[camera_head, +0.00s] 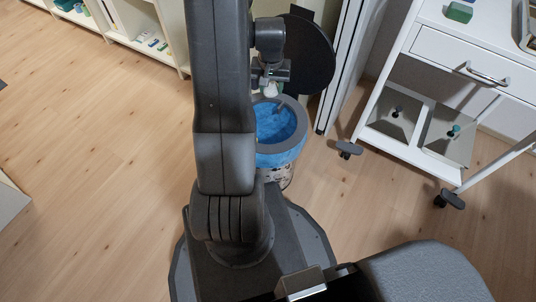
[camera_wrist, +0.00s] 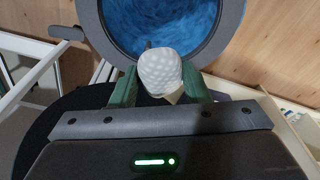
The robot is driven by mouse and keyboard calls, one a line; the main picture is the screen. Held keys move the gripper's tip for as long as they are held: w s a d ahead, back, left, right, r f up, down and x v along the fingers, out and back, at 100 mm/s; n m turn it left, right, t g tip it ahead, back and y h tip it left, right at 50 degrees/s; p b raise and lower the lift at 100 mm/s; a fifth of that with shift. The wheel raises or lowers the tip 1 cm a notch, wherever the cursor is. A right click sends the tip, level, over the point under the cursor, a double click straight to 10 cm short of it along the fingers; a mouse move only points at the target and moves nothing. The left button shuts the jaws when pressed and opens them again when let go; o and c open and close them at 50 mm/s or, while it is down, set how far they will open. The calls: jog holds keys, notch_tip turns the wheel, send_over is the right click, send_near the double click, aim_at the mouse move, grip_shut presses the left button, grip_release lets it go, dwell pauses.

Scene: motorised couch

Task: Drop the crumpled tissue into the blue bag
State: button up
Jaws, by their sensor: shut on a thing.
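The crumpled tissue (camera_wrist: 161,72) is a white, dimpled lump held between the green fingers of my gripper (camera_wrist: 159,90) in the wrist view. My gripper is shut on it. In the head view my gripper (camera_head: 270,88) points down near the back rim of the bin, with the tissue a small pale spot at its tip. The blue bag (camera_head: 274,122) lines a round bin with a grey rim (camera_head: 291,151). In the wrist view the blue bag (camera_wrist: 190,22) lies beyond the tissue. My arm hides the bin's left side in the head view.
A white wheeled cart (camera_head: 408,70) with a drawer stands to the right of the bin. White shelves (camera_head: 150,47) with small items stand at the back left. The wooden floor (camera_head: 100,170) on the left is mostly clear.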

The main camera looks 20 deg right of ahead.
jog(key=shift+s+d+f+m+b, duration=0.15)
jog(key=shift+s+d+f+b, duration=0.2)
jog(key=shift+d+f, duration=0.1)
jog(key=shift+s+d+f+m+b, duration=0.15)
jog(key=shift+s+d+f+b, duration=0.05)
jog(key=shift+d+f+b, duration=0.2)
notch_tip(320, 180, down, 6)
jog(key=b, duration=0.4)
jog(key=shift+r, duration=0.1)
jog(key=o, duration=1)
jog(key=shift+r, duration=0.15)
jog(key=r+p, duration=0.1)
jog(key=r, duration=0.3)
jog(key=s+r+p, duration=0.1)
jog(key=r+p, duration=0.1)
jog(key=r, duration=0.3)
jog(key=r+p, duration=0.2)
jog(key=r, duration=0.2)
jog(key=shift+s+a+r, duration=0.25)
jog(key=shift+a, duration=0.15)
jog(key=shift+f, duration=0.1)
